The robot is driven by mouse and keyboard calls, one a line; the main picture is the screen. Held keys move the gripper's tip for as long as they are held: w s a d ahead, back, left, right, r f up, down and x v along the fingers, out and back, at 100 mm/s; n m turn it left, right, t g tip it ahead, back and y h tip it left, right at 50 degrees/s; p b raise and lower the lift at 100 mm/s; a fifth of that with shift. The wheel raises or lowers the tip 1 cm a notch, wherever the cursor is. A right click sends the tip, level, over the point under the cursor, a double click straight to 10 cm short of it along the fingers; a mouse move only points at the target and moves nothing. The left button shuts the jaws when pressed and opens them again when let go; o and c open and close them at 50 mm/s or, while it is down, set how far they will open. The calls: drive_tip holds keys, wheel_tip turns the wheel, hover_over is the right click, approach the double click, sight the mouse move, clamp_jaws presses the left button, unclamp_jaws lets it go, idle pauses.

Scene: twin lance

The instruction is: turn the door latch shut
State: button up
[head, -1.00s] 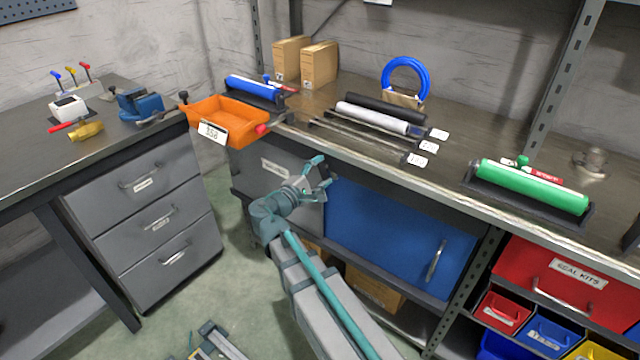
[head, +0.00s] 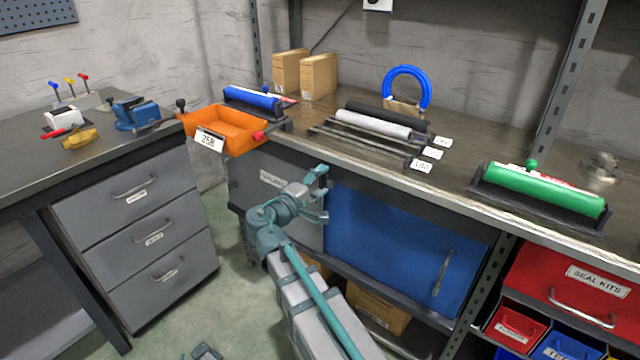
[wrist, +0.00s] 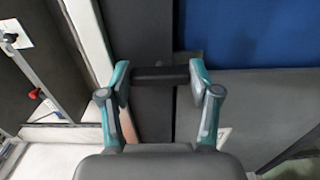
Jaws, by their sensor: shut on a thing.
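The blue door (head: 390,245) is under the right bench, with a grey panel (head: 262,182) to its left. My gripper (head: 323,192) is at the left edge of the blue door. In the wrist view, my gripper (wrist: 160,76) is shut on a short dark bar, which looks like the door latch (wrist: 160,75). The bar spans between the two teal fingers, in front of a dark strip beside the blue door (wrist: 255,35). In the head view the latch is mostly hidden by the fingers, and its exact angle cannot be told.
The bench edge (head: 400,187) runs just above my gripper. An orange tray (head: 228,128) overhangs the edge at the left. The blue door has a vertical handle (head: 442,272) at its right. Cardboard boxes (head: 378,308) sit below. The floor between the cabinets is open.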

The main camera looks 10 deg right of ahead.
drive_tip(key=o, duration=1.1)
drive_tip(key=shift+o, duration=0.2)
drive_tip(key=v, duration=1.2)
